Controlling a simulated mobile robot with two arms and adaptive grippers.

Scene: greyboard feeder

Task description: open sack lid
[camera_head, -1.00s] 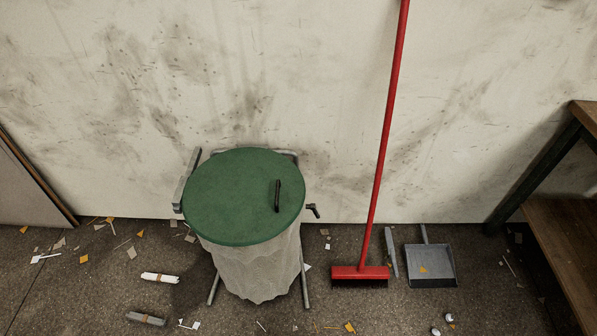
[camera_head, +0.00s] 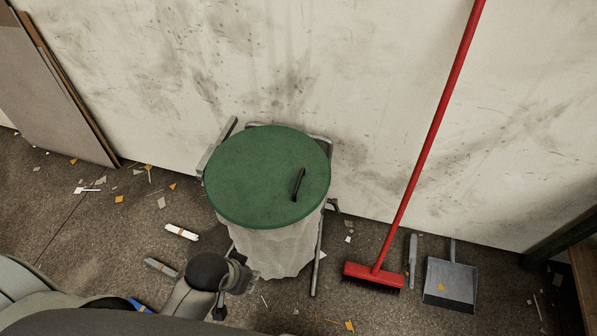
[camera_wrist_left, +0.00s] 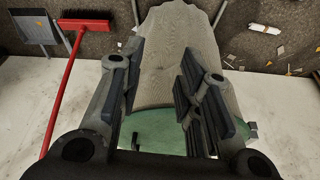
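The round green lid (camera_head: 262,175) lies shut on top of the pale sack (camera_head: 275,250), which hangs in a grey metal stand (camera_head: 316,262). A black handle (camera_head: 298,184) stands on the right part of the lid. My left gripper (camera_head: 240,278) is low in the head view, in front of the sack. In the left wrist view my left gripper (camera_wrist_left: 163,72) is open and empty, its fingers wide apart. The sack (camera_wrist_left: 178,40) and part of the lid (camera_wrist_left: 160,128) show between and behind the fingers. My right gripper is not in view.
A red broom (camera_head: 373,275) leans on the wall right of the sack, beside a grey dustpan (camera_head: 450,280). Boards (camera_head: 50,85) lean at the left. Scraps and a white roll (camera_head: 182,232) litter the floor. A wooden bench (camera_head: 583,275) stands far right.

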